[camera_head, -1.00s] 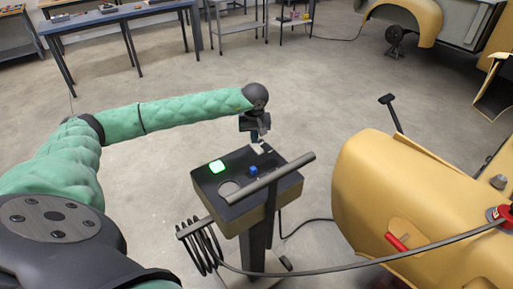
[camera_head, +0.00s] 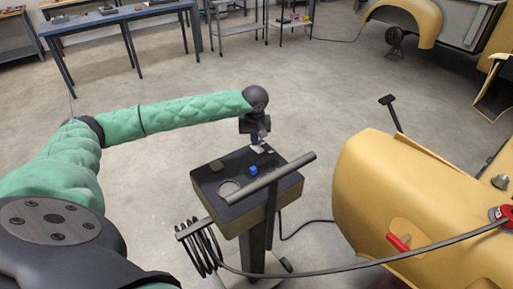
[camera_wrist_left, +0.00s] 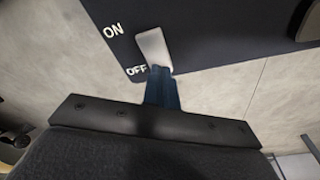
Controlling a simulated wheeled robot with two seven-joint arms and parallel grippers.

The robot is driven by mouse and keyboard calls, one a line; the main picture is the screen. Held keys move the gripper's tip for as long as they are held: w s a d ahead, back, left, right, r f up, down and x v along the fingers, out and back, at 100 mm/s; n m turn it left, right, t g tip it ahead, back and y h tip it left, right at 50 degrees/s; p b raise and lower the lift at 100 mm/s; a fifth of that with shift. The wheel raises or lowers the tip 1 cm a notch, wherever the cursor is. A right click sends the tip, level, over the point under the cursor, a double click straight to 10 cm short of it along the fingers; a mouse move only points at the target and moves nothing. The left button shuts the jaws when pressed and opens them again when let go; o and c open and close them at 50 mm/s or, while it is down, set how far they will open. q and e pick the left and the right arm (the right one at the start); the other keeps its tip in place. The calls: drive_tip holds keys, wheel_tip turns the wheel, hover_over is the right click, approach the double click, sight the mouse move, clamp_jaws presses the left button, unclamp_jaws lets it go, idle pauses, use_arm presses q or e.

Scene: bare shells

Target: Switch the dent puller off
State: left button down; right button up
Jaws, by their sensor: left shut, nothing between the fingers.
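The dent puller (camera_head: 270,202) is a box with a dark top on a post, in the middle of the head view. Its indicator (camera_head: 217,165) at the top left is dark. A blue knob (camera_head: 253,170) sits on the top. In the left wrist view a pale switch lever (camera_wrist_left: 154,48) lies tilted toward the OFF label (camera_wrist_left: 137,70), with ON printed farther up. My left gripper (camera_head: 258,144) is over the box's far edge. Its shut fingers (camera_wrist_left: 161,85) are at the lever's OFF end and seem to touch it. My right gripper is not in view.
A yellow car panel (camera_head: 400,205) with a red puller tool (camera_head: 499,214) stands at right. A blue workbench (camera_head: 120,17) is far behind.

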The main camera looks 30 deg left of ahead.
use_arm(q)
wheel_tip(320, 180, up, 7)
drive_tip(key=p, duration=0.1)
idle(0.8)
idle(0.5)
